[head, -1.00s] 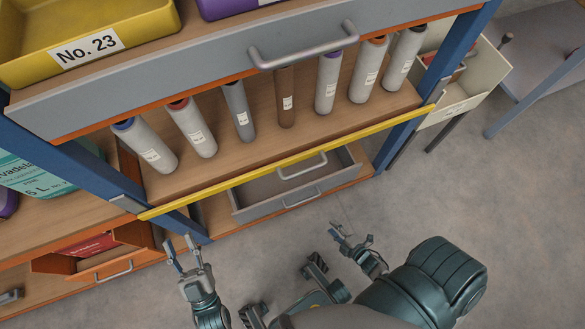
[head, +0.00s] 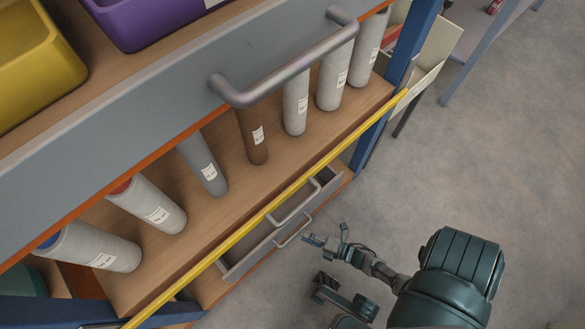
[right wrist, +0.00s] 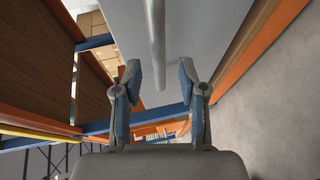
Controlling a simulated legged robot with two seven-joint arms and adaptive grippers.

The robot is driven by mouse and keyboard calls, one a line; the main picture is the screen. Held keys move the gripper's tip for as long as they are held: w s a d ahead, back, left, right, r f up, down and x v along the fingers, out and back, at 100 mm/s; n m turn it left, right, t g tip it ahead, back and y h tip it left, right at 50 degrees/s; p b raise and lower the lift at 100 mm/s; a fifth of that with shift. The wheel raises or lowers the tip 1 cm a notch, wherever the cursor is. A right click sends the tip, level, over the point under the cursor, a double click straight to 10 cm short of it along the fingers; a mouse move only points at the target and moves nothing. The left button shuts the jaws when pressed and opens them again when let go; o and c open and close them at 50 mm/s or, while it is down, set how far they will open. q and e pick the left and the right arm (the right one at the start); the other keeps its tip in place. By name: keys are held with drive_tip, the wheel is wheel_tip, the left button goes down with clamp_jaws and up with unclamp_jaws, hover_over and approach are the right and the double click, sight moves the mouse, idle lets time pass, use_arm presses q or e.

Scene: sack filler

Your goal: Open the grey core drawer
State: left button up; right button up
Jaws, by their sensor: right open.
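A grey drawer front (head: 252,258) sits low in the rack, below the yellow bar, with its hollow inside visible behind the front. Two bar handles show there, an upper handle (head: 296,206) and a lower handle (head: 293,232). My right gripper (head: 325,236) is open and empty, just right of the lower handle. In the right wrist view, its open fingers (right wrist: 160,78) face a grey panel (right wrist: 200,35), with a grey bar handle (right wrist: 155,40) between and beyond the fingertips. Contact with the handle cannot be told. My left gripper is out of view.
A large grey front (head: 130,120) with a thick handle (head: 285,70) overhangs above. Several cylinders stand on the wooden shelf (head: 225,225) behind the yellow bar (head: 300,180). A blue post (head: 372,135) rises right of the drawer. The floor (head: 490,170) at right is clear.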

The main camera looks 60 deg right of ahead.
sight(296, 233)
drive_tip(key=x, duration=0.4)
drive_tip(key=shift+s+a+b, duration=0.1)
drive_tip(key=shift+a+b, duration=0.1)
drive_tip(key=shift+b, duration=0.2)
drive_tip(key=shift+w+d, duration=0.2)
drive_tip(key=shift+w, duration=0.15)
drive_tip(key=shift+a, duration=0.2)
clamp_jaws()
